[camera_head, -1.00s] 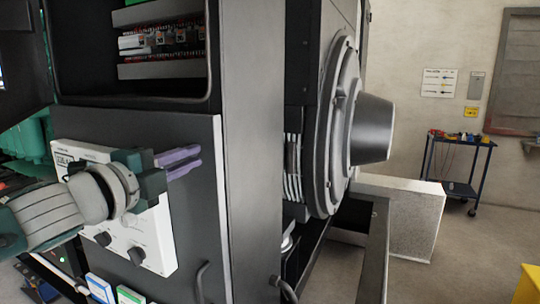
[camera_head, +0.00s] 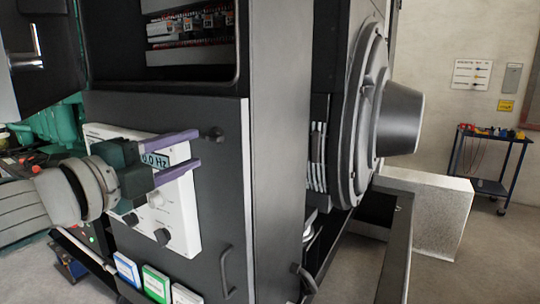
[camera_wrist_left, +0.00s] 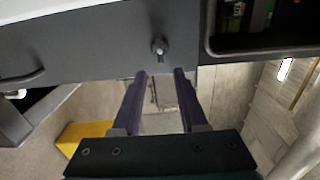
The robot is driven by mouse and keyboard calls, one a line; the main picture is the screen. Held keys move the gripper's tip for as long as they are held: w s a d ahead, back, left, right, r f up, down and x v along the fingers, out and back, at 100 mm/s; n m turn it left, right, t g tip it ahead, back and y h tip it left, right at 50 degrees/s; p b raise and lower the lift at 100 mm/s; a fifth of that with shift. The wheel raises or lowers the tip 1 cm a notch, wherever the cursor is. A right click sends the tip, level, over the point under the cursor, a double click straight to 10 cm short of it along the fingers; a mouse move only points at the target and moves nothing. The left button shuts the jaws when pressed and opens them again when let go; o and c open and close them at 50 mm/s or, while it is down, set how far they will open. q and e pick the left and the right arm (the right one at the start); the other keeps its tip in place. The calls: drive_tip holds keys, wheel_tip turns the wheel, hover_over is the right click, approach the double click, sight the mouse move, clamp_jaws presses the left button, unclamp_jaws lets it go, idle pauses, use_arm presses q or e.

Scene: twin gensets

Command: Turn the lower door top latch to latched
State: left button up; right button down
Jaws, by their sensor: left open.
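The lower door (camera_head: 215,200) is a dark grey panel, closed in its frame. Its top latch is a small dark knob (camera_head: 211,133) near the door's upper right corner, just past the upper fingertip. In the left wrist view the latch (camera_wrist_left: 160,47) shows as a round boss with a short tab pointing down in the picture, toward the gap between the fingers. My left gripper (camera_head: 198,149), with purple fingers, is open and empty in front of the door. In the wrist view its fingertips (camera_wrist_left: 160,74) stand just short of the latch; I see no contact. My right gripper is out of view.
A white control box (camera_head: 183,200) with knobs and a display sits on the door behind my gripper. A door handle (camera_head: 226,272) is below. An open compartment (camera_head: 190,40) with wiring is above. A tool cart (camera_head: 487,165) stands far right, with clear floor before it.

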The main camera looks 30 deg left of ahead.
use_arm(q)
drive_tip(key=shift+s+a, duration=0.2)
drive_tip(key=shift+s, duration=1.6)
drive_tip(key=shift+f, duration=0.1)
